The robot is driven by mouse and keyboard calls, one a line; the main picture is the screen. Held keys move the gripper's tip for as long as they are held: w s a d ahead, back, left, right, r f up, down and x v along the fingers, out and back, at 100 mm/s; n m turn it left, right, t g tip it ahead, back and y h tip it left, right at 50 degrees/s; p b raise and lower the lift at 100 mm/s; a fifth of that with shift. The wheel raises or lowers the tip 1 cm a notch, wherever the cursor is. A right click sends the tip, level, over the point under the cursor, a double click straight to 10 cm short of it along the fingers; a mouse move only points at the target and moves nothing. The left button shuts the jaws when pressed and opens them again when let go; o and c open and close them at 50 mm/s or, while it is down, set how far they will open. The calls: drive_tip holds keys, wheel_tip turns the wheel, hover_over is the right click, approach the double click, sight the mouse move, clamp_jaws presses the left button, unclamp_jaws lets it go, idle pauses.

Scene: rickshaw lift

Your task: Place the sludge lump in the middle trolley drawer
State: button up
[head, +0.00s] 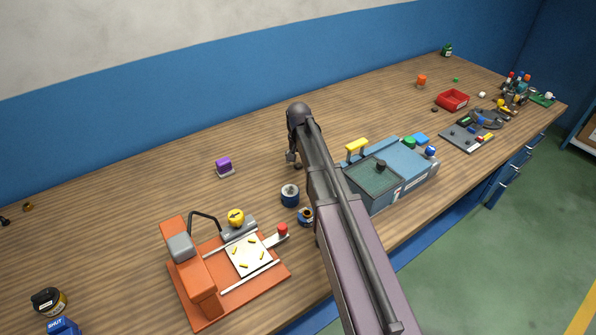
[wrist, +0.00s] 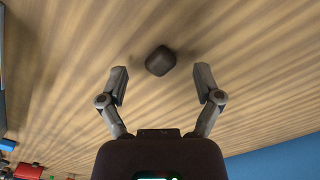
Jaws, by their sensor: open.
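The sludge lump, a dark brown rounded block (wrist: 159,61), lies on the wooden bench top in the wrist view. My gripper (wrist: 161,82) is open, with its two fingers spread on either side of the lump's line and nothing between them. The lump appears just past the fingertips, apart from them. In the head view my gripper (head: 293,157) points down at the bench behind my arm, and the lump is hard to tell there. I cannot make out the middle trolley drawer in either view.
The bench (head: 120,215) carries an orange fixture (head: 205,305), a purple block (head: 223,166), a blue-grey box (head: 405,175), a red tray (head: 453,99) and several small parts. Blue drawers (head: 508,175) are under its right end. Bench left of my gripper is mostly clear.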

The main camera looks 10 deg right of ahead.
sight(298, 164)
drive_tip(key=shift+f+b, duration=0.35)
drive_tip(key=shift+f, duration=0.25)
drive_tip(key=shift+c, duration=0.2)
drive_tip(key=c, duration=0.9)
drive_tip(key=shift+o, duration=0.2)
drive_tip(key=shift+r+p, duration=0.25)
drive_tip(key=shift+p, duration=0.05)
wheel_tip(298, 164, up, 10)
drive_tip(key=p, duration=0.9)
drive_tip(key=shift+f, duration=0.25)
